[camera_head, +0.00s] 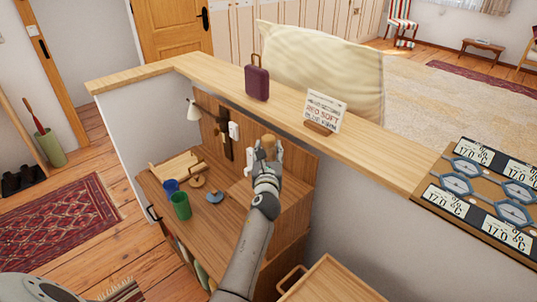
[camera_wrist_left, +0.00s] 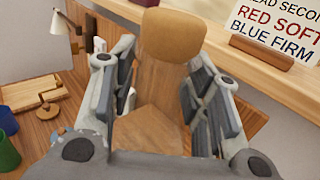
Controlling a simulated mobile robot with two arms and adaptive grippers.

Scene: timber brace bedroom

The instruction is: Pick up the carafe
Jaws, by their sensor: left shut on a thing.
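The carafe shows mainly as a rounded tan stopper or top (camera_wrist_left: 172,36) between the fingers in the left wrist view. Its body below looks clear, with wood visible through it, so its outline is hard to make out. In the head view, the carafe's tan top (camera_head: 268,141) shows at the tip of my left gripper (camera_head: 267,155). The left gripper (camera_wrist_left: 160,95) is shut on the carafe, one finger on each side. It is above the wooden desk (camera_head: 235,222), near the back panel. Whether the carafe's base touches the desk is hidden. My right gripper is not in view.
A blue cup (camera_head: 170,186), a green cup (camera_head: 181,206) and a lamp (camera_head: 194,111) stand left of the gripper. A wooden ledge (camera_head: 200,75) behind bears a purple case (camera_head: 257,83) and a lettered sign (camera_head: 325,108). A drawer or tray (camera_head: 330,282) lies at the front.

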